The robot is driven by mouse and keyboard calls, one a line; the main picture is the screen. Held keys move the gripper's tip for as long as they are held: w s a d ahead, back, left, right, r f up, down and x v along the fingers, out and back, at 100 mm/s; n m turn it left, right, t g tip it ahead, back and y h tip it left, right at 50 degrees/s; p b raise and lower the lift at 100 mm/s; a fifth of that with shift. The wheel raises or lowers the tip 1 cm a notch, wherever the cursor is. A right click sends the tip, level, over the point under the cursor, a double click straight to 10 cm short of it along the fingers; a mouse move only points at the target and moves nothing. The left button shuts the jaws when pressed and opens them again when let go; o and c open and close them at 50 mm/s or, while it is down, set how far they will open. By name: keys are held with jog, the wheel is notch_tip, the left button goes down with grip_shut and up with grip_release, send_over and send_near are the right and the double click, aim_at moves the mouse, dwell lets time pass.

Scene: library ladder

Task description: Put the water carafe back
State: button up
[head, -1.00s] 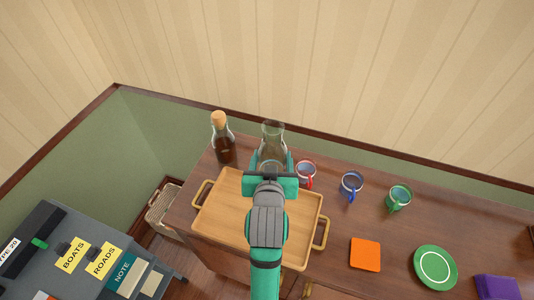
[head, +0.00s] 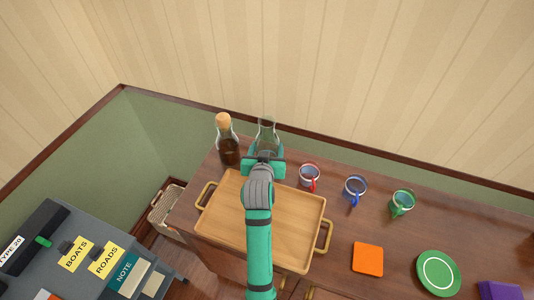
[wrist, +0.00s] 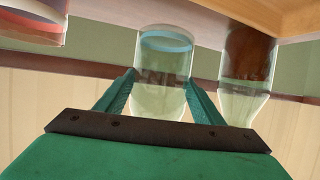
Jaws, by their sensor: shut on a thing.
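The clear glass water carafe (head: 267,133) is at the back of the wooden cabinet top, behind the tray and right of a dark bottle. My gripper (head: 264,158) is shut on it from the front and hides its lower part in the head view. In the wrist view, which is upside down, the carafe (wrist: 164,85) sits between the two green fingers (wrist: 160,95), with a blue ring near its base. I cannot tell whether its base touches the cabinet top.
The corked dark bottle (head: 228,145) stands close left of the carafe. A wooden tray (head: 290,240) with brass handles lies in front. Red (head: 309,176), blue (head: 355,188) and green (head: 401,202) mugs stand to the right. The wall is close behind.

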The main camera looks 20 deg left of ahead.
jog(key=shift+w, duration=0.2)
jog(key=f, duration=0.3)
jog(key=shift+s+a, duration=0.1)
jog(key=shift+a, duration=0.3)
jog(key=shift+d+f, duration=0.2)
jog(key=shift+d, duration=0.3)
jog(key=shift+a, duration=0.15)
jog(key=o, duration=1.8)
jog(key=shift+a+f, duration=0.1)
jog(key=shift+f, duration=0.15)
jog(key=shift+c, duration=0.2)
